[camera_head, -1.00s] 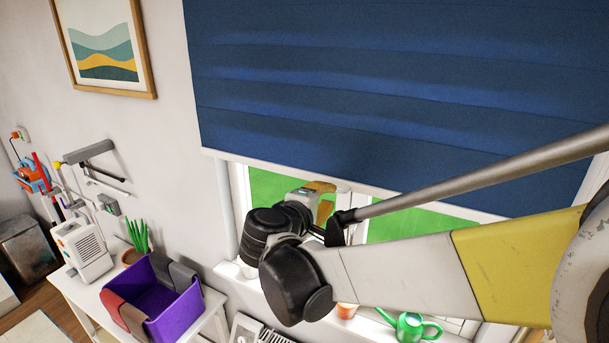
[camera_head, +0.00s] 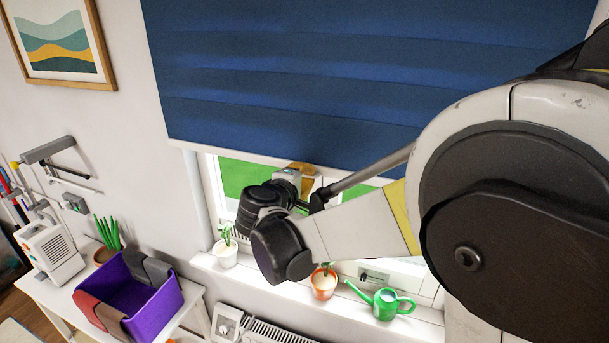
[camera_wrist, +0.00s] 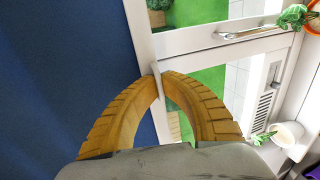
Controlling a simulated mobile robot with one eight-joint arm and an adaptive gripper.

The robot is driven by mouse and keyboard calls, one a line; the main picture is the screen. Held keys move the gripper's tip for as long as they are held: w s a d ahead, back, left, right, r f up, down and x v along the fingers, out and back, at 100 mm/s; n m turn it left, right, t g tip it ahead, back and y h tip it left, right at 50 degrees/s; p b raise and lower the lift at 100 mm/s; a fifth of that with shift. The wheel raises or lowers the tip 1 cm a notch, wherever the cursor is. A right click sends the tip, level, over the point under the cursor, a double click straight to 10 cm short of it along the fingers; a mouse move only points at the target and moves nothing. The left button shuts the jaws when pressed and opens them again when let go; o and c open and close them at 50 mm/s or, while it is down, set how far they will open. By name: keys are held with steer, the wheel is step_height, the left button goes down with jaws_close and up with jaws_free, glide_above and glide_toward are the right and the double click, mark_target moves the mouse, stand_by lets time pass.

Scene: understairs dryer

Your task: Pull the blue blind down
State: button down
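The blue blind (camera_head: 330,75) hangs over the upper part of the window, with a pale bar along its bottom edge. Below it a strip of window with green outside shows. My gripper (camera_head: 303,168) is at this bottom edge, partly hidden behind my wrist. In the wrist view the blind (camera_wrist: 60,70) fills the left side. The two curved orange fingers of my gripper (camera_wrist: 160,76) come together at the tips on a thin white tab at the blind's bottom bar (camera_wrist: 143,45).
The sill below holds a white plant pot (camera_head: 227,252), a terracotta pot (camera_head: 323,284) and a green watering can (camera_head: 385,303). A radiator (camera_head: 262,331) is beneath. A purple bin (camera_head: 150,308) stands on a white table at left. A window handle (camera_wrist: 252,31) is beside my gripper.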

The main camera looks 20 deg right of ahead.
step_height(320, 180, down, 24)
steer(key=b, duration=2)
steer(key=shift+s+f, duration=0.15)
steer(key=shift+f, duration=0.05)
steer(key=c, duration=1.9)
jaws_free()
steer(key=shift+a, duration=0.1)
steer(key=shift+o, duration=0.2)
steer(key=v, duration=1.2)
